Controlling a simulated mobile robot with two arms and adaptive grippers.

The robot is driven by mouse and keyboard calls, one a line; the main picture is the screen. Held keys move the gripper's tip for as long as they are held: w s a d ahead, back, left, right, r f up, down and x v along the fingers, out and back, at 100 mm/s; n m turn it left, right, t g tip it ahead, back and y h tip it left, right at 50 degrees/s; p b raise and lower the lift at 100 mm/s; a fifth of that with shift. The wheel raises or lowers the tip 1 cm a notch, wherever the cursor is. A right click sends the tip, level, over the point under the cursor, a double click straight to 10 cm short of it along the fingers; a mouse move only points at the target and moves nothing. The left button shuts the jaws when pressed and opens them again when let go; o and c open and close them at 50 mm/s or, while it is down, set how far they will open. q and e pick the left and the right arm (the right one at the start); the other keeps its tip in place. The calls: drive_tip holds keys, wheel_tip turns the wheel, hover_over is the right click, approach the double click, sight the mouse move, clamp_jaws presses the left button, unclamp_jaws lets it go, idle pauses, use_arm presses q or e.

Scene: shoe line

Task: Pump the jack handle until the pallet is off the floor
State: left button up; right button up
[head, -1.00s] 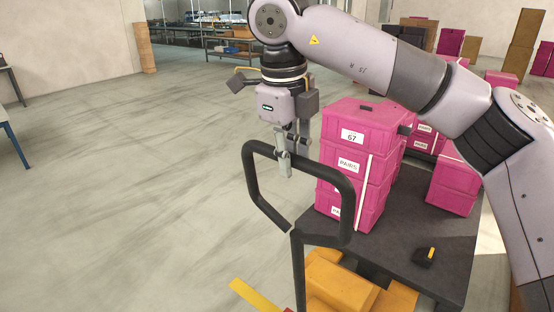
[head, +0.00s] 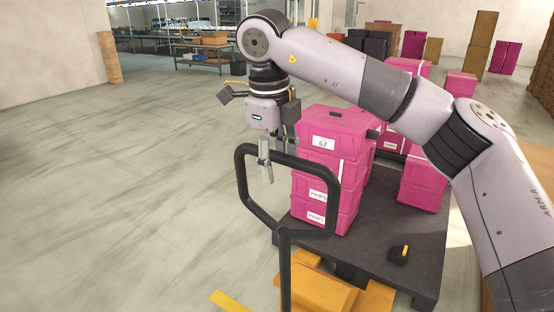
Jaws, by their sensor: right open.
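The jack handle is a black loop (head: 242,182) on an upright post, in the middle of the head view. My right gripper (head: 277,158) points down at the loop's top bar, with its jaws open. One pale finger hangs in front of the bar and reaches below it; the other is partly hidden. I cannot tell whether they touch the bar. The orange-yellow jack body (head: 325,292) shows low in the picture. A dark pallet (head: 425,245) bears pink boxes. Its gap to the floor is hard to judge. My left gripper is not in view.
A stack of pink boxes (head: 328,190) stands close behind the handle and my right gripper. A small black and yellow object (head: 399,254) lies on the pallet. A yellow floor strip (head: 229,302) shows at the bottom. The floor at left is clear; workbenches (head: 185,58) stand far back.

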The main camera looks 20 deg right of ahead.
drive_tip(key=shift+o, duration=1.1)
wheel_tip(320, 180, up, 11)
drive_tip(key=s+a+p, duration=0.1)
drive_tip(key=p, duration=0.7)
drive_tip(key=shift+a+p, duration=0.2)
drive_tip(key=shift+p, duration=0.15)
drive_tip(key=shift+f, duration=0.1)
